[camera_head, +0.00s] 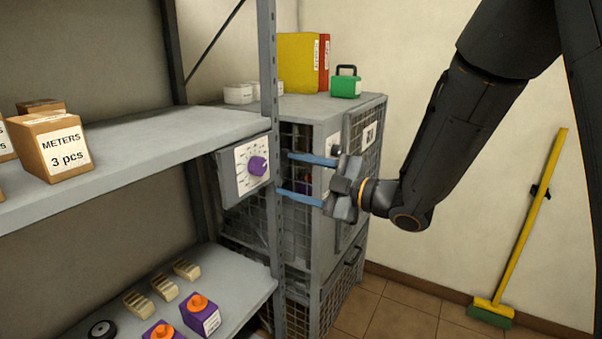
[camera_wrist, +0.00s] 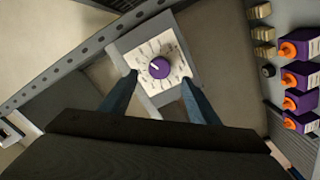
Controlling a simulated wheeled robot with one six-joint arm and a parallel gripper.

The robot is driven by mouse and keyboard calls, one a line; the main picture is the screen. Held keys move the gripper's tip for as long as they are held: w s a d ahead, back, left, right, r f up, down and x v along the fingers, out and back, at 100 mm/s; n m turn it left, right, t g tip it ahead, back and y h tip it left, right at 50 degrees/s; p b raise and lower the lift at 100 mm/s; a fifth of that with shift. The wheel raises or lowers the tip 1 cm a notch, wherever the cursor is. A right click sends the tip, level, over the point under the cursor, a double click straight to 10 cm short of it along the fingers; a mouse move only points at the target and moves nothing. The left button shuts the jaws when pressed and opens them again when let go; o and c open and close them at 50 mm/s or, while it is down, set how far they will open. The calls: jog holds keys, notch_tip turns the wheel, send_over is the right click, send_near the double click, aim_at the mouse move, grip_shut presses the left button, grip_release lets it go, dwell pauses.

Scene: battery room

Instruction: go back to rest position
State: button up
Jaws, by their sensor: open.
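My gripper (camera_head: 298,174) is open and empty, with its two blue fingers pointing left toward the shelf post. In front of the fingers is a grey box with a white dial plate (camera_head: 243,162) and a purple knob (camera_head: 258,166). In the wrist view the purple knob (camera_wrist: 159,67) lies beyond and between the two fingertips (camera_wrist: 160,84), apart from them. A white pointer mark shows on the knob. Nothing is held.
A shelf rack (camera_head: 130,150) stands left, with a METERS carton (camera_head: 48,146) above and purple-orange parts (camera_head: 200,313) below. A mesh cabinet (camera_head: 328,240) stands behind my gripper. A yellow broom (camera_head: 527,220) leans right. Open floor (camera_head: 390,315) lies between.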

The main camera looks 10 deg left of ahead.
jog(key=w+d+f+m+t+h, duration=0.3)
jog(key=w+d+f+m+h, duration=0.15)
jog(key=d, duration=0.25)
jog(key=s+d+f+m+h, duration=0.1)
jog(key=d+f+m+h, duration=0.2)
jog(key=d+m, duration=0.15)
jog(key=s+d+f+m+g+h, duration=0.1)
jog(key=d+f+m+h, duration=0.1)
jog(key=d+m+h, duration=0.3)
jog(key=s+d+f+m+h, duration=0.1)
jog(key=s+d+f+h, duration=0.15)
jog(key=d, duration=0.45)
jog(key=s+d+f+m+g, duration=0.1)
jog(key=s+d+m+g, duration=0.1)
jog(key=s, duration=0.5)
jog(key=s+d+f+m+g+h, duration=0.1)
jog(key=s+d+f+m+g, duration=0.1)
jog(key=s+m+g, duration=0.2)
jog(key=s+d+f+m+g, duration=0.2)
jog(key=s+m, duration=0.1)
jog(key=s, duration=0.7)
jog(key=shift+s+d+g+h, duration=0.15)
jog(key=shift+s+g+h, duration=0.15)
jog(key=shift+s+g, duration=0.1)
